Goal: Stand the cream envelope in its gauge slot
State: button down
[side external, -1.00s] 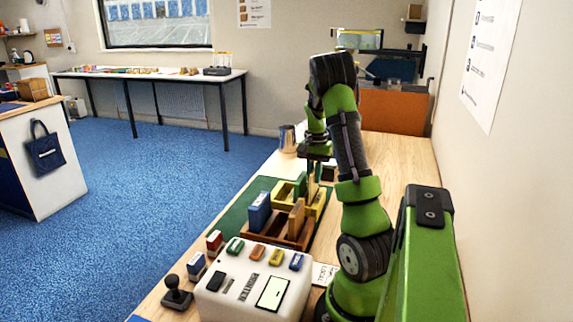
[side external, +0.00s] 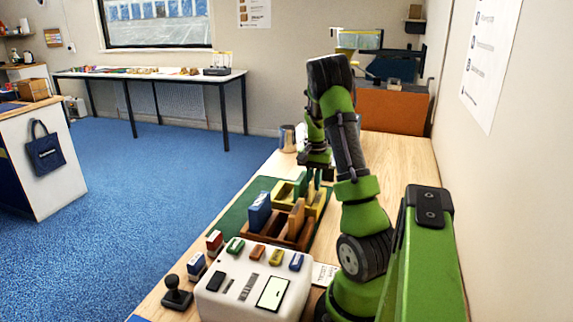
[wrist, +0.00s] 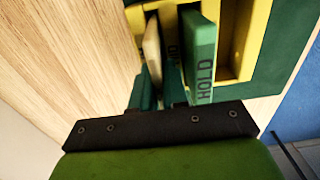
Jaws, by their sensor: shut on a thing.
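The cream envelope (wrist: 153,48) shows edge-on in the wrist view, between the two teal fingers of my gripper (wrist: 158,88), which is shut on it. Its far end reaches the yellow gauge (wrist: 259,40); whether it is seated in a slot is hidden. A green block marked HOLD (wrist: 201,50) stands just right of the fingers in the wrist view. In the side view, my gripper (side external: 313,180) points down over the yellow gauge (side external: 318,207), and the envelope is mostly hidden there.
A brown wooden rack (side external: 271,238) with a blue block (side external: 259,212) and a tan block (side external: 297,218) stands nearer the camera on the green mat (side external: 233,219). A white machine (side external: 225,292) is in front. A metal cup (side external: 287,138) stands behind. Bare wood lies right of the mat.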

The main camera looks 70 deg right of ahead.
jog(key=c, duration=1.1)
grip_release()
jog(key=shift+r, duration=0.15)
jog(key=shift+r, duration=2.85)
jog(key=shift+d, duration=0.1)
